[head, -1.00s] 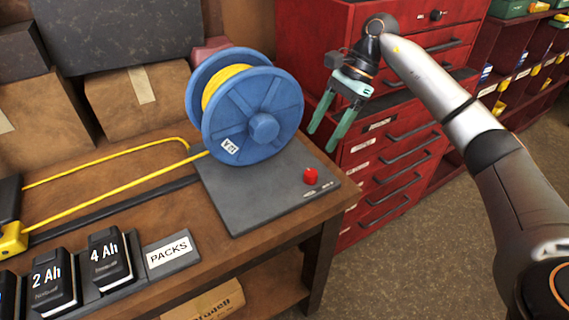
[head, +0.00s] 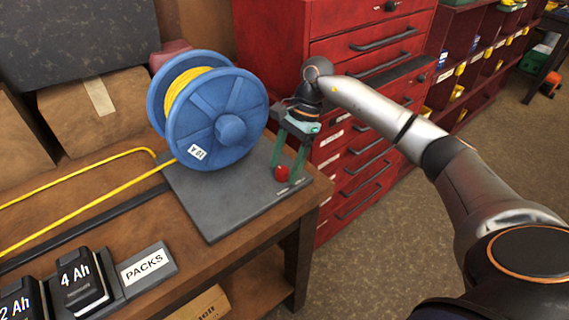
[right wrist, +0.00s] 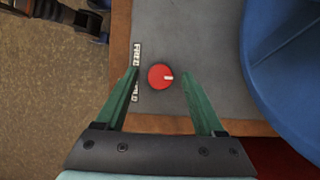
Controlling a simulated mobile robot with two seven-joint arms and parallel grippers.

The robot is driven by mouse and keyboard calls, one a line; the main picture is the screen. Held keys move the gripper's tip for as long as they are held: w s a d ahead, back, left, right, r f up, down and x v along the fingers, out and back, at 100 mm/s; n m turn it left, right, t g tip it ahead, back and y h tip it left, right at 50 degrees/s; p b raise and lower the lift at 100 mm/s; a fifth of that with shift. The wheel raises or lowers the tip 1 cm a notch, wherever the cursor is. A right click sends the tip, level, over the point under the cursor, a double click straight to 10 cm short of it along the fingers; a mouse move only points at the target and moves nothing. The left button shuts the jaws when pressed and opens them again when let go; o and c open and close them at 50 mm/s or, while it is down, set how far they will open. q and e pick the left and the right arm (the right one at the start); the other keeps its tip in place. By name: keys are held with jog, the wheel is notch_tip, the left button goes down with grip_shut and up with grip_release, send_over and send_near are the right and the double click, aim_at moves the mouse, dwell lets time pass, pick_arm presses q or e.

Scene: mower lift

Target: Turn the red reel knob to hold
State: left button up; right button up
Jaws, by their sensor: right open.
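The red reel knob (head: 282,173) sits on the front right part of the grey reel base plate (head: 222,212). In the right wrist view the knob (right wrist: 161,77) is a round red disc with a short white mark pointing right. Labels (right wrist: 136,75) lie left of it, one reading FREE, the other partly hidden by a finger. My right gripper (head: 286,168) is open and points down, its green fingers on either side of the knob with gaps. In the right wrist view, the fingertips (right wrist: 160,72) flank the knob. My left gripper is not in view.
The blue reel (head: 212,112) with yellow cord stands close left of my right gripper. A red drawer cabinet (head: 352,150) stands behind and right of the bench. Battery packs (head: 80,282) and a PACKS sign (head: 146,264) are at the front left.

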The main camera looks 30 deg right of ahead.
jog(key=shift+a+f, duration=0.1)
jog(key=shift+f, duration=0.1)
jog(key=shift+c, duration=0.2)
grip_shut()
dwell(0.4)
